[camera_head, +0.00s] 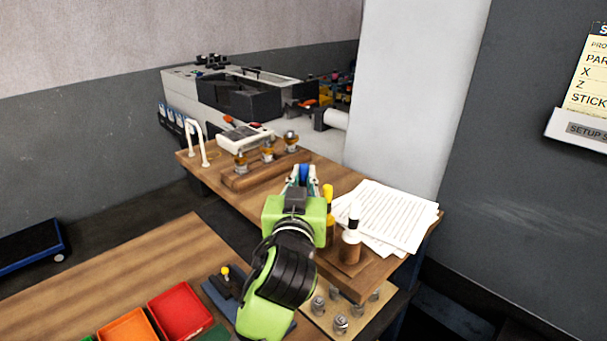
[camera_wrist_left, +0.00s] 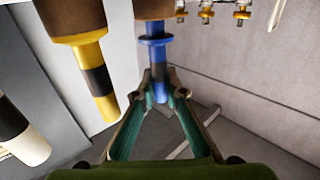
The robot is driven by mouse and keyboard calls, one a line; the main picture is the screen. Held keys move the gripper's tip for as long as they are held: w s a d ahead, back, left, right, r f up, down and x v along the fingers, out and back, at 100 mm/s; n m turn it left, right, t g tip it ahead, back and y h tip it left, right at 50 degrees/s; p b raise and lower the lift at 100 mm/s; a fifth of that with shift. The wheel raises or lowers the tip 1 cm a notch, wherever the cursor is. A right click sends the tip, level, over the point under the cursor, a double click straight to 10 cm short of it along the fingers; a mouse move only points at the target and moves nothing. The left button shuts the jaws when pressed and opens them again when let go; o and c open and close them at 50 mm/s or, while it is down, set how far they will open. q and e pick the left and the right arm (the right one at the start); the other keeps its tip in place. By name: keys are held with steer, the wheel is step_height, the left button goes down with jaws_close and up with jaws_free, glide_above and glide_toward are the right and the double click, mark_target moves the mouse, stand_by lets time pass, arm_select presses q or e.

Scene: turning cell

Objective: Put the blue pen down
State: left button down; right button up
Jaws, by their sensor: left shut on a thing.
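My left gripper (camera_head: 301,177) is at the middle of the wooden bench (camera_head: 222,172), its fingers shut on the blue pen (camera_head: 304,173). In the left wrist view the blue pen (camera_wrist_left: 158,58) sits between the fingertips (camera_wrist_left: 160,92). A brown round piece meets its far end; I cannot tell whether the pen rests in it. The yellow pen (camera_head: 328,194) with a black band stands beside the gripper, and also shows in the wrist view (camera_wrist_left: 97,85). A white and black pen (camera_head: 353,212) stands in front of it. My right gripper is out of view.
Loose papers (camera_head: 385,215) lie to the right. A wooden rack (camera_head: 262,172) with several metal and amber pieces stands behind the gripper. A grey machine (camera_head: 186,88) is at the back. Red (camera_head: 180,310) and orange (camera_head: 128,328) bins stand on the front table.

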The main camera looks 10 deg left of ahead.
arm_select(q)
steer(key=shift+s+f, duration=0.15)
steer(key=shift+f, duration=0.2)
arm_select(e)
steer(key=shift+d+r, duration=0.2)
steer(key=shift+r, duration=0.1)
arm_select(q)
steer(key=shift+f+b, duration=0.45)
steer(key=shift+f, duration=0.1)
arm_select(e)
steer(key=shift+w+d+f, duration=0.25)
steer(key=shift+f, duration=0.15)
arm_select(q)
steer(key=c, duration=2.3)
jaws_free()
steer(key=shift+c, duration=0.2)
steer(key=shift+r, duration=0.1)
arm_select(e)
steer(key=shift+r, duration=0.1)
